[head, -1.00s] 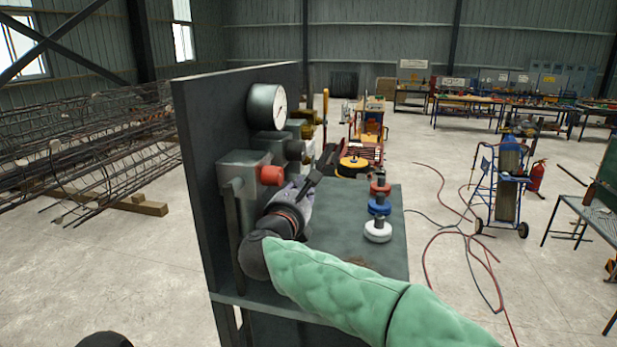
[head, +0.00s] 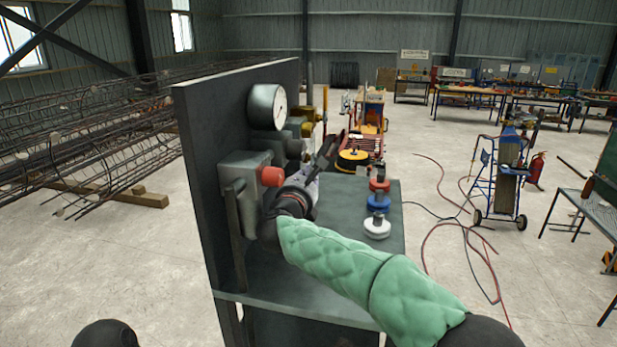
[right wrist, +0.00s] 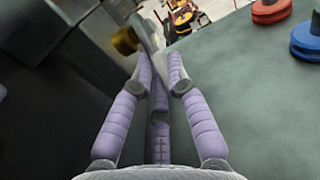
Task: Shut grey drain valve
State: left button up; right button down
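My right gripper (head: 318,165) reaches along the upright dark panel (head: 205,150), above the bench top. In the right wrist view its lilac-padded fingers (right wrist: 162,66) point ahead, their tips close together. A slim grey piece (right wrist: 150,30) shows at the tips beside a brass-coloured knob (right wrist: 125,40). I cannot tell whether that piece is a valve handle or a fingertip, or whether the fingers touch anything. The grey drain valve is not clearly identifiable. A pale grey-white round handle (head: 377,226) stands on the bench top, well to the right of the gripper. My left gripper is out of view.
The panel carries a gauge (head: 267,107), grey boxes and a red knob (head: 271,177) close to my right arm. Red (head: 379,186) and blue (head: 379,203) round handles stand on the bench top (head: 335,255). Its middle is clear. Rebar cages (head: 80,145) lie left.

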jog(key=shift+r+g+p, duration=0.3)
jog(key=shift+r+p, duration=0.05)
jog(key=shift+p, duration=0.4)
jog(key=shift+s+g+p, duration=0.15)
jog(key=shift+g+p, duration=0.25)
jog(key=shift+p, duration=0.2)
jog(key=shift+f, duration=0.1)
jog(key=c, duration=1.5)
grip_release()
jog(key=shift+a, duration=0.1)
jog(key=v, duration=0.7)
jog(key=shift+s, duration=0.25)
